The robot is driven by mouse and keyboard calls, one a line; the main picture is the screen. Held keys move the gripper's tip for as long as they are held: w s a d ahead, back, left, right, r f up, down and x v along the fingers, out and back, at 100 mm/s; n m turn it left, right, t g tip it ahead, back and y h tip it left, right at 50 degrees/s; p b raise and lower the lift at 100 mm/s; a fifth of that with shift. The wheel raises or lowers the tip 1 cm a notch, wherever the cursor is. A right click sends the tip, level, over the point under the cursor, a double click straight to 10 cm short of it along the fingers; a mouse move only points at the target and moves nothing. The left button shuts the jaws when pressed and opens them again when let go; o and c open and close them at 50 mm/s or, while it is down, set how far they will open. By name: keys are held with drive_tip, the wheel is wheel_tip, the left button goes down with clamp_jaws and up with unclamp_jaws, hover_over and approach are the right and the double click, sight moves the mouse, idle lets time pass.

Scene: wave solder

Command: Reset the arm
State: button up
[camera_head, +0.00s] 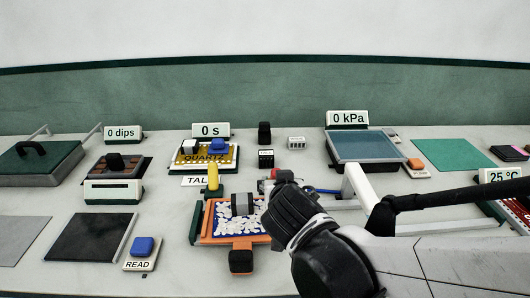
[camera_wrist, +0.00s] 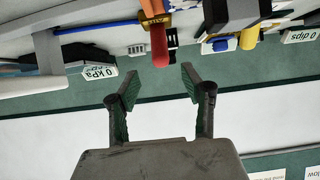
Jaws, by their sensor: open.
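My gripper (camera_wrist: 158,84) shows in the wrist view with its two fingers apart and nothing between them. That view is upside down. In the head view, the black end of my arm (camera_head: 292,212) reaches in from the right, over the right edge of an orange tray (camera_head: 208,224) of white pieces on blue. The fingertips cannot be made out there. A red-tipped part (camera_head: 273,173) is just behind the arm's end. A red rod (camera_wrist: 159,46) appears beyond the fingers in the wrist view, apart from them.
Behind are a QUARTZ board (camera_head: 206,168), a 0 kPa display (camera_head: 347,118) and a blue-topped panel (camera_head: 363,145). A white post (camera_head: 357,184) stands close to my arm. At left are a dark plate (camera_head: 88,238) and a READ button (camera_head: 143,246). The bench front is partly clear.

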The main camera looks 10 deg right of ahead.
drive_tip(key=shift+s, duration=0.1)
idle(0.3)
drive_tip(key=s+d+r+g+p, duration=0.5)
drive_tip(key=s+d, duration=0.5)
drive_tip(key=s, duration=0.4)
drive_tip(key=shift+d+r+n+y, duration=0.2)
drive_tip(key=shift+r+n+y, duration=0.2)
drive_tip(key=shift+r, duration=0.25)
